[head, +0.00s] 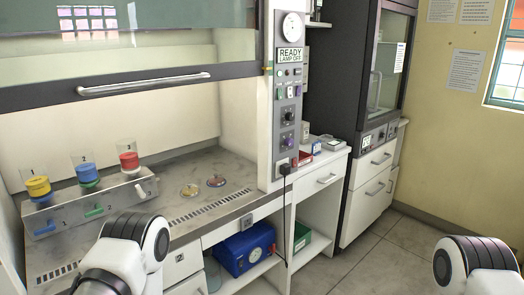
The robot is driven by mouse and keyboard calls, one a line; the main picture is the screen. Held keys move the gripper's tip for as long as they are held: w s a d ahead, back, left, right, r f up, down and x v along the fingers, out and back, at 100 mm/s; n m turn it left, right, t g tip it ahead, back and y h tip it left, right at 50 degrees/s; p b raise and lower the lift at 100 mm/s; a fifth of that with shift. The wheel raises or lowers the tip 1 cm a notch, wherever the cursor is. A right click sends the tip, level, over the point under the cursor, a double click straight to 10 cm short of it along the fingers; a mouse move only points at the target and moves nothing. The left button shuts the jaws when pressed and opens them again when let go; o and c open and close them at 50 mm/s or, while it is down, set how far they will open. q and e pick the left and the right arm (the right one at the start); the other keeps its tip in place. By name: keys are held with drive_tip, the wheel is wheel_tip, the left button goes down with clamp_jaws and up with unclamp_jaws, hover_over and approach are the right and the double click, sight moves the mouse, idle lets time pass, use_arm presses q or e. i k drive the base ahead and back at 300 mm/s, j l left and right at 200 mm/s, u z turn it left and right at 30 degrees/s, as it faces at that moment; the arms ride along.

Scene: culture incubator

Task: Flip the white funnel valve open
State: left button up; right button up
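A grey metal filter manifold (70,220) stands at the left of the hood's work surface. It carries three clear funnels, with a yellow (38,187), a blue (87,172) and a red (129,160) part. On its front face are a blue valve handle (45,229), a green valve handle (95,211) and the white valve handle (141,191). The white one is at the right end, below the red funnel. The blue and green handles lie roughly level; the white one's exact angle is too small to tell. My arm links show at the bottom, left and right; neither gripper is in view.
Two dishes (216,181) lie on the work surface right of the manifold. The raised glass sash with its handle bar (144,84) hangs above. A control panel (288,95) stands at right. A blue box (245,249) sits on a shelf below.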

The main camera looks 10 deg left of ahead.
sight(140, 192)
drive_tip(key=i+l+u, duration=0.15)
drive_tip(key=u, duration=0.75)
